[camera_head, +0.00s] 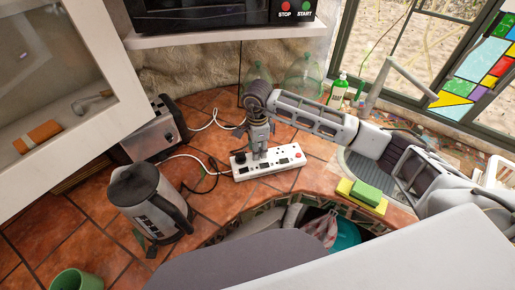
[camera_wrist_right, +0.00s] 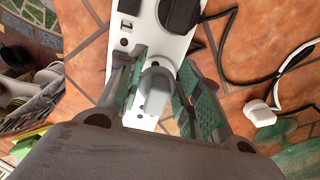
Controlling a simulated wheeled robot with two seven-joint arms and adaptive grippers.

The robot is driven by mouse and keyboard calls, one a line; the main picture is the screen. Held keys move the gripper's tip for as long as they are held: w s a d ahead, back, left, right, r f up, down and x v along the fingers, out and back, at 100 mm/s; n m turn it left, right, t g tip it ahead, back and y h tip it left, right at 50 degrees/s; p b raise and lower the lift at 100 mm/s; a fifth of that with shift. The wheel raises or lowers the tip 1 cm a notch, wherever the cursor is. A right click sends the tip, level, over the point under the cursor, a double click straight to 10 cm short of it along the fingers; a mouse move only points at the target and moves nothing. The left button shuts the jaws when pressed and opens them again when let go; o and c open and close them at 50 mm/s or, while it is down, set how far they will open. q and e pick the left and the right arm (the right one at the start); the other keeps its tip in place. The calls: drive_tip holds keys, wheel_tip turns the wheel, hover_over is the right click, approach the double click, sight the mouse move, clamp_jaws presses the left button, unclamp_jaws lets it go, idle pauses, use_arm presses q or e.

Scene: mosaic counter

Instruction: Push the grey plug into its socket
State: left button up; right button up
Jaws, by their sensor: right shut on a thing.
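The white power strip (camera_head: 285,159) lies on the tiled counter near its front edge. It also shows in the wrist view (camera_wrist_right: 133,52). My right gripper (camera_head: 259,156) points down over the middle of the strip. In the wrist view its green-padded fingers (camera_wrist_right: 158,95) stand on both sides of the grey plug (camera_wrist_right: 155,92) and are shut on it. The plug is over the strip; its pins are hidden, so I cannot tell how deep they sit. A black plug (camera_wrist_right: 180,14) sits in the strip beside it. My left gripper is not in view.
A loose white plug (camera_wrist_right: 260,112) and cables lie beside the strip. A kettle (camera_head: 148,197) and a toaster (camera_head: 153,134) stand to the left. A yellow-green sponge (camera_head: 362,192) lies to the right, by the sink. A microwave (camera_head: 200,14) is on the shelf above.

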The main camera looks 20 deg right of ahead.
drive_tip(key=shift+b, duration=0.9)
idle(2.2)
drive_tip(key=shift+f+b, duration=1.05)
drive_tip(key=shift+b, duration=0.05)
idle(1.5)
drive_tip(key=o, duration=1)
drive_tip(key=shift+f, duration=0.1)
drive_tip(key=shift+r, duration=6.05)
